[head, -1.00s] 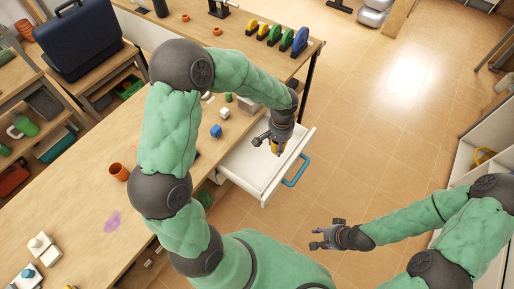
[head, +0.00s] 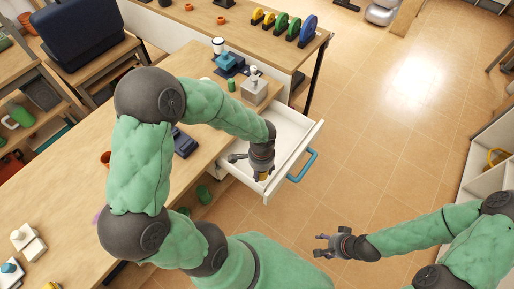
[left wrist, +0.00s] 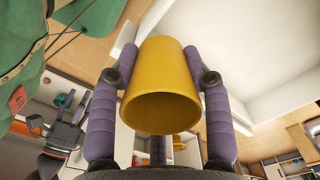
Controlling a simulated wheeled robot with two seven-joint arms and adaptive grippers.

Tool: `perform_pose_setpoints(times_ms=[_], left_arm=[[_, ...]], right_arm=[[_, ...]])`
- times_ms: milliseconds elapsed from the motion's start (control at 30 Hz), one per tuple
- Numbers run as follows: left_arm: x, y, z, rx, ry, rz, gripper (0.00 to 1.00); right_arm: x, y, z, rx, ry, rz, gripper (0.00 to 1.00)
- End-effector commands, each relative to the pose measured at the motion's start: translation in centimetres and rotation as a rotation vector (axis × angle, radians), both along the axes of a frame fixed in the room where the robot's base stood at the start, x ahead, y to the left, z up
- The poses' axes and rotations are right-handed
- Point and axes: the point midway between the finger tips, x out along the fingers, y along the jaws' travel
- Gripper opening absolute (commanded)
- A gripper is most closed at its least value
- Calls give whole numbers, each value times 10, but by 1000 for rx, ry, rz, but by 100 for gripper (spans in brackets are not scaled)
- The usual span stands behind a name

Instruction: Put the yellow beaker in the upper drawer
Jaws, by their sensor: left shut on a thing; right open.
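The yellow beaker (left wrist: 160,85) is between the purple fingers of my left gripper in the left wrist view, with its round end toward the camera. In the head view only a small part of the beaker (head: 263,177) shows below my left gripper (head: 262,170). That gripper is shut on it over the near-left part of the open white drawer (head: 288,128), which has a blue handle (head: 302,165). I cannot tell how far the beaker is above the drawer floor. My right gripper (head: 325,246) is open and empty over the floor.
The wooden worktop (head: 60,195) borders the drawer on the left. A grey block-like device (head: 254,90) and a green can (head: 231,85) stand near the drawer's far end. A dark blue case (head: 80,42) is at the back left.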

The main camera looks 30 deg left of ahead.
Motion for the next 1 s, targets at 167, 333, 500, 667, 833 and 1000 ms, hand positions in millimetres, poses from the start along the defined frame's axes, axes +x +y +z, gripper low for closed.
perform_pose_setpoints(times_ms=[167, 333, 500, 667, 833, 1000], left_arm=[[34, 18, -21, 0, 1, 3, 21], [66, 36, -38, 1, 2, 4, 21], [86, 46, -66, 0, 2, 4, 21], [98, 53, -81, 0, 1, 3, 21], [103, 55, -86, 0, 1, 3, 21], [108, 58, -105, 0, 1, 3, 21]], right_arm=[[0, 0, -15, 0, 0, 0, 56], [0, 0, -26, 0, 0, 0, 56], [0, 0, -40, 0, 0, 0, 56], [0, 0, -46, 0, 1, 0, 56], [0, 0, -48, 0, 0, 0, 56], [0, 0, -60, 0, 0, 0, 56]])
